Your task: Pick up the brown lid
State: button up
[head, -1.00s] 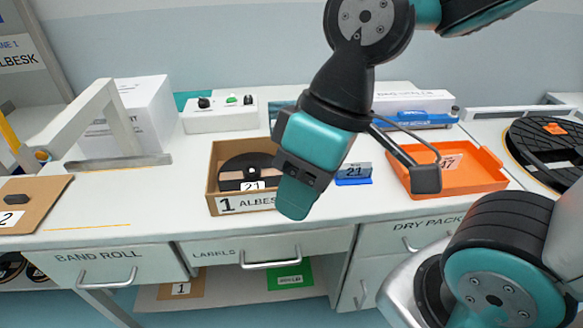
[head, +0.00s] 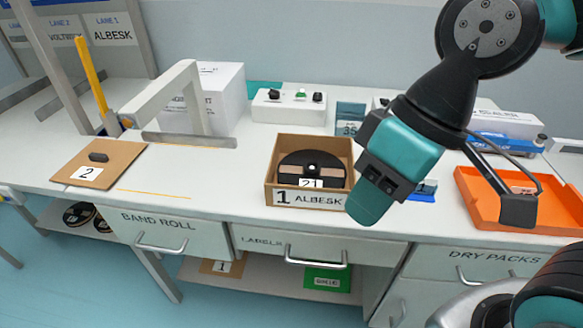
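A flat brown lid (head: 122,160) with a small dark knob and a white label "2" lies on the left part of the worktop. A second brown piece (head: 232,267), labelled "1", lies on the shelf below; I cannot tell whether it is a lid. My gripper (head: 385,185) hangs over the right part of the worktop, right of the open brown box and well away from the lid labelled "2". Its fingers do not show clearly, so I cannot tell its opening. I see nothing held.
The open brown box (head: 283,195), marked "1 ALBESK", holds a dark reel. An orange tray (head: 477,205) stands right. A grey frame (head: 185,139) and white carton (head: 222,88) stand behind the lid; a yellow post (head: 92,75) rises at left. The worktop's front left is clear.

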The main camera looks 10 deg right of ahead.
aim_at(101, 162)
jog(key=z, duration=0.05)
jog(key=k, duration=0.6)
jog(key=u, duration=0.65)
jog(key=i, duration=0.6)
jog(key=u, duration=1.05)
jog(key=i, duration=1.6)
jog(key=z, duration=0.1)
